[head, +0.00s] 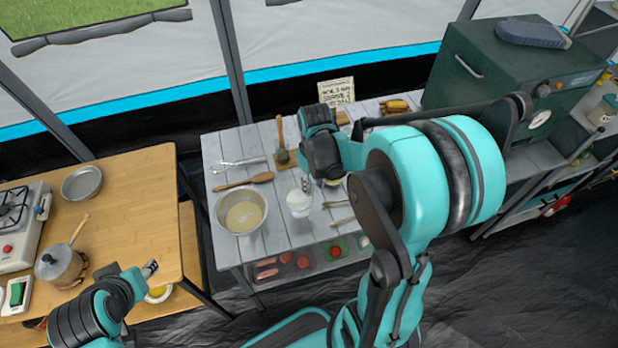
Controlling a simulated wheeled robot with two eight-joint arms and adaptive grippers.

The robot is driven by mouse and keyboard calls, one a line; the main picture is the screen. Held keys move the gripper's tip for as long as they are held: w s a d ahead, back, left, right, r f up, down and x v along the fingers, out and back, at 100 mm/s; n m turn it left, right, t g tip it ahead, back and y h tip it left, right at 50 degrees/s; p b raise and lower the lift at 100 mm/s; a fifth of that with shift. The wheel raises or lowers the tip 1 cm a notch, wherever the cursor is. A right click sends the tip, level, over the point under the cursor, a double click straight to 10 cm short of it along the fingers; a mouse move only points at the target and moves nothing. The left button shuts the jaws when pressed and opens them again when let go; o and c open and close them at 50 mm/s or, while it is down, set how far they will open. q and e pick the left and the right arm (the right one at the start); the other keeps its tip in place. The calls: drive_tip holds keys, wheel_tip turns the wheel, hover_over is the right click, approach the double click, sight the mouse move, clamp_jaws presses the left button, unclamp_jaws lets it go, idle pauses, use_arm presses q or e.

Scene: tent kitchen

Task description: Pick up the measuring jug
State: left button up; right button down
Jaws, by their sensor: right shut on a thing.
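The measuring jug (299,205) is a small clear vessel with white contents. It is upright at the grey slatted table, right of the metal bowl. My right gripper (306,186) reaches down from above and is shut at the jug's upper edge. The wrist hides part of the fingers, and I cannot tell whether the jug touches the table. My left gripper (150,268) is at the lower left, by the wooden table's right edge, far from the jug. Its finger opening is too small to read.
A metal bowl (241,223) with pale contents stands left of the jug. The wooden table (135,205) holds a stove (17,225) and saucepan (60,266). A green oven (490,75) stands back right.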

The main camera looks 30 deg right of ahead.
drive_tip(key=s+r+p, duration=0.2)
drive_tip(key=s+r, duration=0.2)
drive_tip(key=s, duration=0.3)
drive_tip(key=shift+s+a+r, duration=0.15)
drive_tip(key=shift+a+r, duration=0.05)
drive_tip(key=shift+a, duration=0.05)
drive_tip(key=shift+s, duration=0.1)
